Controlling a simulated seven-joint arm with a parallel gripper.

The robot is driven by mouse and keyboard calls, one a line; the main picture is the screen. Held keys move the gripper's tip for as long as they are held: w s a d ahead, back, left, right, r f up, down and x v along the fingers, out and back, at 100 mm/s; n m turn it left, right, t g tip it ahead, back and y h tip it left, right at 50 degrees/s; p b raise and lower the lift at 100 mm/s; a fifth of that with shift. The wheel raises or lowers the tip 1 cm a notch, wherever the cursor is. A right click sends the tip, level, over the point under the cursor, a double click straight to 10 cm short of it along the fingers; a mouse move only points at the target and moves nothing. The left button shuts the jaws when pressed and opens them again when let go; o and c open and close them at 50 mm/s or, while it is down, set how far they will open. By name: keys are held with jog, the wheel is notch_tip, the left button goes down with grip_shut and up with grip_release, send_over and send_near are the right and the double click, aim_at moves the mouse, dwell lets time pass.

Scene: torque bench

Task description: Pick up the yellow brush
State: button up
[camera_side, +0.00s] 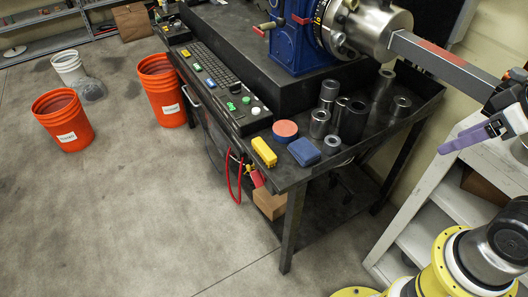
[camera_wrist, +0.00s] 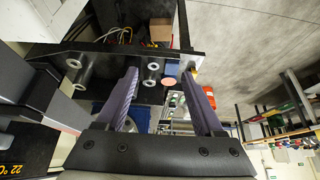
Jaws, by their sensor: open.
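The yellow brush (camera_side: 264,151) lies near the front corner of the dark bench, left of a blue block (camera_side: 304,152) and in front of a red round disc (camera_side: 285,130). In the wrist view, a small yellow patch of the brush (camera_wrist: 194,72) shows by the tip of the right finger, mostly hidden. My gripper (camera_side: 466,139) is at the right of the side view, well apart from the brush. In the wrist view my gripper (camera_wrist: 163,76) has its two purple fingers spread with nothing held between them.
Several metal sockets (camera_side: 330,92) stand on the bench right of the disc. A blue machine (camera_side: 290,38) with a long grey bar (camera_side: 440,62) rises behind them. A keyboard (camera_side: 212,65) lies left. Orange buckets (camera_side: 163,92) stand on the floor. A white shelf cart (camera_side: 440,195) is at right.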

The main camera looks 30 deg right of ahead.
jog(key=shift+o, duration=0.5)
